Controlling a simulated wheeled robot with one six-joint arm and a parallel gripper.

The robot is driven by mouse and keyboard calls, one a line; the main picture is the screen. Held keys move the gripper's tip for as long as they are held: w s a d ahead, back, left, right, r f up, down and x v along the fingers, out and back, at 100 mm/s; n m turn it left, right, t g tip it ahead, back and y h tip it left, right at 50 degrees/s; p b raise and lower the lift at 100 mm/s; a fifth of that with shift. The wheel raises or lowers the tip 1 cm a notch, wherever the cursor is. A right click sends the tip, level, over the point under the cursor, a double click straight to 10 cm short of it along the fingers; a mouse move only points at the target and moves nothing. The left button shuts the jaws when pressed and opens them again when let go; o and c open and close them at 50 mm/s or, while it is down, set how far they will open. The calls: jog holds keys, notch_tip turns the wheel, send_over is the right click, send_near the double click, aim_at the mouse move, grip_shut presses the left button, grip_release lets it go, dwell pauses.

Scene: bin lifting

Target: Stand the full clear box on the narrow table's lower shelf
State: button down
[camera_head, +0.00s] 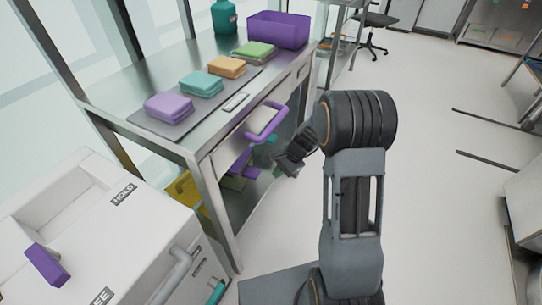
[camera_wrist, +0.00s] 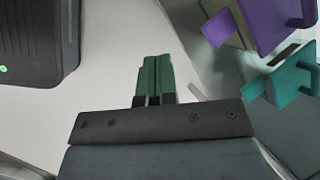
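The narrow metal table (camera_head: 215,128) stands left of centre in the head view. Its lower shelf (camera_head: 243,200) is partly visible under the top, with purple and yellow items on or near it. I cannot make out a full clear box for certain in either view. My gripper (camera_head: 283,166) is beside the table's front side, below the top. In the wrist view my gripper (camera_wrist: 155,75) has its green fingers together, with nothing seen between them.
Folded cloths (camera_head: 168,107) and a purple bin (camera_head: 278,30) are on the tabletop. A white cabinet (camera_head: 90,235) stands at lower left. In the wrist view, purple (camera_wrist: 240,28) and teal (camera_wrist: 283,82) handled items are upper right.

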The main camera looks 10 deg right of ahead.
jog(key=s+r+n+t+h, duration=0.1)
jog(key=s+r+n+h, duration=0.4)
jog(key=s+r+n, duration=0.7)
jog(key=shift+s+r+n+t+h, duration=0.35)
jog(key=shift+s+r, duration=1.45)
jog(key=shift+s, duration=1.05)
jog(key=c, duration=1.8)
grip_release()
jog(key=shift+d, duration=0.1)
jog(key=shift+c, duration=0.2)
